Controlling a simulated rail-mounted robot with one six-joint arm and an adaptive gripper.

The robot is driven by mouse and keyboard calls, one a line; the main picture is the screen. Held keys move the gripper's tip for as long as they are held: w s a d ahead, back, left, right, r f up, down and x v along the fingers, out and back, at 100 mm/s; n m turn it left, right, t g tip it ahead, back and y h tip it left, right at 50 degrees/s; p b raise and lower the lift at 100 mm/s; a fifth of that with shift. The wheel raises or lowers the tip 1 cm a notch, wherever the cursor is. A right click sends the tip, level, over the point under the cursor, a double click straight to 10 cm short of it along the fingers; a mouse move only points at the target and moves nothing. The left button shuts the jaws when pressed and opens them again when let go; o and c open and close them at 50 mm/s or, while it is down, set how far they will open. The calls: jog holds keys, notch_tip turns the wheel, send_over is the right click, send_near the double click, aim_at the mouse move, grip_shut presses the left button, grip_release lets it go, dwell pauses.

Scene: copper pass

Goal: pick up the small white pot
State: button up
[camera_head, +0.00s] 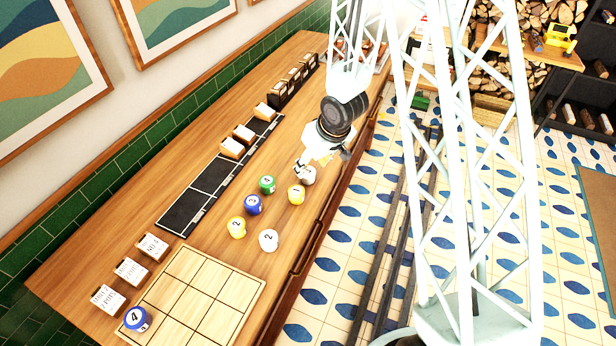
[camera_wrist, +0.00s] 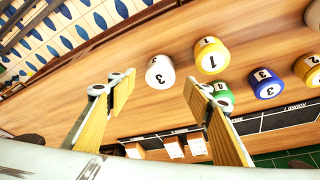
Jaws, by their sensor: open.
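In the head view this white pot (camera_head: 307,176) is partly hidden beside my gripper (camera_head: 322,163). My gripper (camera_wrist: 158,84) is open and empty, and the pot shows in the gap between its fingertips, seemingly beyond them. I cannot tell whether either finger touches it. A second white pot, marked 2 (camera_head: 268,240), stands further down the counter near the wooden grid board. It seems to be cut off at the right edge of the wrist view (camera_wrist: 314,12).
A yellow pot (camera_head: 296,194), a green pot (camera_head: 267,184), a blue pot (camera_head: 253,204) and another yellow pot (camera_head: 237,228) stand close by. The grid board (camera_head: 206,292) holds a blue pot (camera_head: 137,319). A black strip (camera_head: 211,175) lies along the wall side.

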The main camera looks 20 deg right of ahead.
aim_at(308, 171)
jog(key=shift+f, duration=0.15)
dwell(0.3)
jog(key=shift+x, duration=2.5)
jog(key=shift+w, duration=0.15)
jog(key=c, duration=1)
